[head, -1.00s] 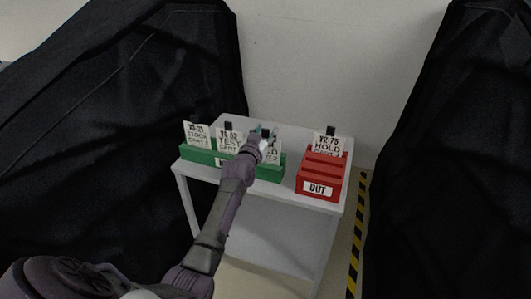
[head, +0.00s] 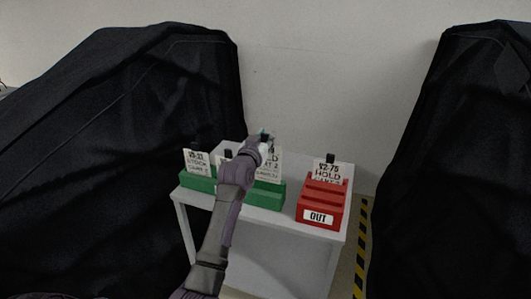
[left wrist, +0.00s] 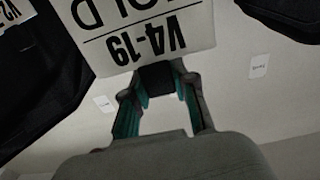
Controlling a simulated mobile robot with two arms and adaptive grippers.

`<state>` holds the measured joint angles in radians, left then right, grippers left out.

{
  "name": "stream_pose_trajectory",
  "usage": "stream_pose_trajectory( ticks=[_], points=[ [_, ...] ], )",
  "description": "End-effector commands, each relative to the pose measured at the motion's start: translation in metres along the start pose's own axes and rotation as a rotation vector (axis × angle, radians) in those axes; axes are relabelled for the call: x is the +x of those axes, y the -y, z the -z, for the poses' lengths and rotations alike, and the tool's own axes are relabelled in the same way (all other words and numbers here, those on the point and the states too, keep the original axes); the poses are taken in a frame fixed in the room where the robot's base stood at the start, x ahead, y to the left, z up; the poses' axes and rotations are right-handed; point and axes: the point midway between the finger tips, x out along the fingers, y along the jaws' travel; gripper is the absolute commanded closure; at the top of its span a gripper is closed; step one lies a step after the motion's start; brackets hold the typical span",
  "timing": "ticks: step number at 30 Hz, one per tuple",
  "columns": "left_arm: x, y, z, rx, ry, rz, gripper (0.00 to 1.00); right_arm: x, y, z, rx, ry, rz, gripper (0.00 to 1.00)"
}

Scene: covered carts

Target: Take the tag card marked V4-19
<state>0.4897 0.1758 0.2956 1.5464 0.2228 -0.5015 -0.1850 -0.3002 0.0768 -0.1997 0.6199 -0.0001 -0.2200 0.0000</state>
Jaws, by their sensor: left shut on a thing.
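My left gripper (head: 265,141) is shut on the black tab (left wrist: 158,77) of a white tag card (head: 271,166). In the left wrist view this card (left wrist: 150,30) appears upside down and reads V4-19 and HOLD. The card hangs below the fingers, at or just above the green rack (head: 268,196) marked by several card slots; whether its lower edge is clear of the rack I cannot tell. My arm hides part of the card and the middle of the rack. My right gripper is out of view.
A STOCK card (head: 197,162) stands at the green rack's left end; another card beside it is mostly hidden. The red OUT rack (head: 320,208) holds a HOLD card (head: 328,172) reading Y2-75. Black-covered carts flank the white table (head: 268,221). The wall is behind.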

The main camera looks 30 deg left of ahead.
Motion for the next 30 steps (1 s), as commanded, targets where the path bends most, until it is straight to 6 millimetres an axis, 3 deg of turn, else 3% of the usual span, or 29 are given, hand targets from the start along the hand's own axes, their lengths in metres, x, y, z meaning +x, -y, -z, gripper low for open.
stream_pose_trajectory(
  ticks=[6, 19, 30],
  points=[
    [0.000, 0.000, 0.028, 0.001, -0.001, 0.000, 0.99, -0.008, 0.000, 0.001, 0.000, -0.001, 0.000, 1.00],
    [0.000, 0.000, 0.063, 0.001, 0.001, 0.000, 0.99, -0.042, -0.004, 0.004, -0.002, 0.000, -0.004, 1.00],
    [0.000, 0.000, 0.065, 0.001, 0.001, 0.000, 0.99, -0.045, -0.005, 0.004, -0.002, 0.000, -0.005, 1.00]
  ],
)
